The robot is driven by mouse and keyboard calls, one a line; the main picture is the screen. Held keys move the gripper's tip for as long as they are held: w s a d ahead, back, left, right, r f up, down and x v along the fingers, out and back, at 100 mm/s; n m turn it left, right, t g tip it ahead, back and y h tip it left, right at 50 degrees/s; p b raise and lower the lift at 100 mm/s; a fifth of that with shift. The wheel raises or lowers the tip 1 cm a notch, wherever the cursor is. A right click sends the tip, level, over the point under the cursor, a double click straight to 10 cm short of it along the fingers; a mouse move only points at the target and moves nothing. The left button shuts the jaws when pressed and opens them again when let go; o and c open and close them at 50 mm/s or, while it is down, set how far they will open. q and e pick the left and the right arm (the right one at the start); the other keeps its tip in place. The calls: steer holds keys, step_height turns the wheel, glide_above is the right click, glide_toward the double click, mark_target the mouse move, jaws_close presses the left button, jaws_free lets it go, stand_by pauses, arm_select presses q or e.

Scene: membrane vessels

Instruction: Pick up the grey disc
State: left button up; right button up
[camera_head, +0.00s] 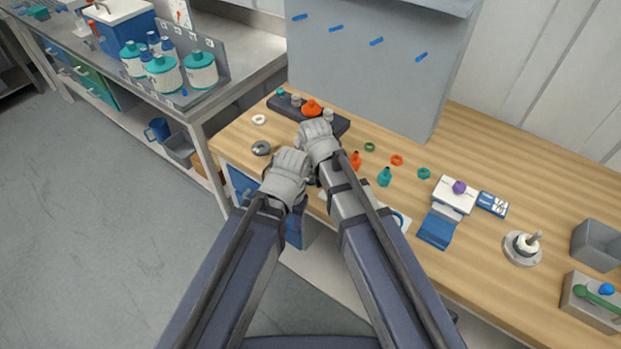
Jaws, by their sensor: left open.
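The grey disc (261,148) lies flat on the wooden table near its left edge. It is dark grey and round, in clear view. My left gripper (289,166) is just to the right of and nearer than the disc, apart from it in the picture. It is open; its fingertips are mostly hidden behind the wrist housing. My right gripper (316,134) is up and to the right of the left one, in front of the dark rack. Its fingers are hidden, so its opening cannot be told.
A white ring (259,119) lies behind the disc. A dark rack (341,124) holds small stoppers, one orange. An orange bottle (355,161), a teal bottle (384,177) and small coloured rings lie right of my grippers. A grey panel (380,70) stands behind.

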steer(key=c, duration=1.3)
steer(key=shift+r, duration=0.15)
step_height(320, 180, up, 10)
steer(key=p, duration=1)
steer(key=shift+r+p, duration=0.6)
steer(key=shift+p, duration=0.15)
steer(key=shift+d, duration=0.15)
